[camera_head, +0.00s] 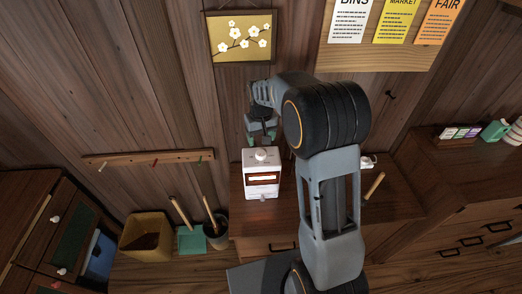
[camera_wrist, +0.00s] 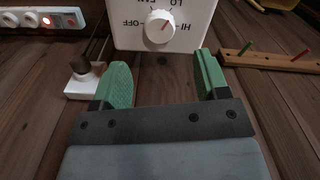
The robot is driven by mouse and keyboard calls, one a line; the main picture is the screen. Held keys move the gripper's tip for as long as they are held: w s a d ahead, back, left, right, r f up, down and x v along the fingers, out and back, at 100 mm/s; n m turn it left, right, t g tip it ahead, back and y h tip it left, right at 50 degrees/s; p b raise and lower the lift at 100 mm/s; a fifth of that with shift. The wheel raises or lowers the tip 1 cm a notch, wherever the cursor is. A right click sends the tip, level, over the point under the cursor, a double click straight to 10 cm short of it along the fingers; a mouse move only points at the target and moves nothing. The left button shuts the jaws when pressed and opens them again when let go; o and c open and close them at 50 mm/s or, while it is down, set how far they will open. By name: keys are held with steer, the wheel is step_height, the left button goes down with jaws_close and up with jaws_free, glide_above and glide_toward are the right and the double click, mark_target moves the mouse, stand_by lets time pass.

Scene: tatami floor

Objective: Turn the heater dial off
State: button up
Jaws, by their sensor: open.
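The white heater (camera_head: 261,187) stands on a wooden cabinet in the head view, with a glowing window on its front. Its round white dial (camera_head: 261,155) is on top. In the wrist view the dial (camera_wrist: 160,27) sits on the heater's panel (camera_wrist: 128,40), whose OFF, LO and HI lettering appears upside down. A small reddish mark shows on the dial; its exact setting is hard to tell. My gripper (camera_wrist: 163,80) has green fingers spread open and empty, with the dial beyond the gap between them. In the head view my gripper (camera_head: 262,138) is just behind and above the dial, apart from it.
A power strip (camera_wrist: 42,20) with a red light and a white plug block (camera_wrist: 82,84) lie left in the wrist view. A peg rail (camera_head: 150,157) is on the wall. A white mug (camera_head: 368,161) stands right of my arm. A bin (camera_head: 146,236) stands left of the cabinet.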

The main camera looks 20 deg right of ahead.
mark_target(261, 153)
step_height(261, 153, down, 8)
steer(key=shift+r+p, duration=0.2)
steer(key=shift+p, duration=0.3)
steer(key=c, duration=0.9)
